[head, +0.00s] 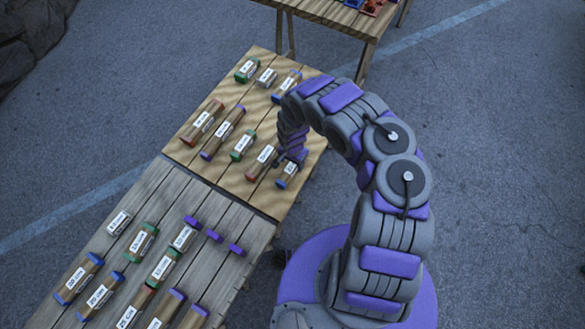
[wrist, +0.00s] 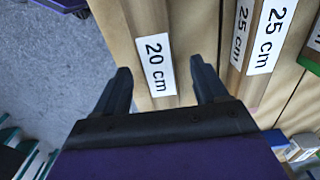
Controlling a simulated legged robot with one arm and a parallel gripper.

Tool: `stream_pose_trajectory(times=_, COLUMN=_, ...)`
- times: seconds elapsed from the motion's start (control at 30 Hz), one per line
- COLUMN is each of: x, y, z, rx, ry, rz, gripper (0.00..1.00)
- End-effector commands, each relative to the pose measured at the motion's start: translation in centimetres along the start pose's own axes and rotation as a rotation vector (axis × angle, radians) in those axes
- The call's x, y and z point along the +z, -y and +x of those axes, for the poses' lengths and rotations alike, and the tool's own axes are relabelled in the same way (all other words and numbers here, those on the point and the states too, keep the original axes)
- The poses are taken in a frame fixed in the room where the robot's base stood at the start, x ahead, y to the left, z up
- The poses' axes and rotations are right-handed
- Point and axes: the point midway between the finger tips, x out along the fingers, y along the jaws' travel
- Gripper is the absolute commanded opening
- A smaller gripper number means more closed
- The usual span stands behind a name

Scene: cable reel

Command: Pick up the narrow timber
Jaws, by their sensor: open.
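My gripper (wrist: 163,82) is open, its two dark fingers apart on either side of a brown timber labelled "20 cm" (wrist: 145,22). The fingers do not visibly press on it. In the head view my gripper (head: 292,158) is low over the right edge of the far table, just above a short blue-ended timber (head: 287,176). A red-ended timber (head: 262,160) lies to its left. Which timber is the narrow one I cannot tell for sure.
The far wooden table (head: 250,190) holds several labelled timbers with green, red, blue or purple ends. The near grey plank table (head: 160,190) holds more timbers and small purple blocks (head: 214,236). Another table (head: 330,14) stands at the back. Asphalt is open to the right.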

Motion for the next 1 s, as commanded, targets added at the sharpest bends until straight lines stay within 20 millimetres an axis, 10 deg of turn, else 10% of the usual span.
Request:
stream_pose_trajectory(times=0.5, x=-0.2, y=-0.2, z=3.2, rx=0.0, ry=0.0, rz=0.002, gripper=0.72)
stream_pose_trajectory(times=1.0, x=-0.1, y=-0.2, z=3.2, rx=0.0, ry=0.0, rz=0.001, gripper=0.24)
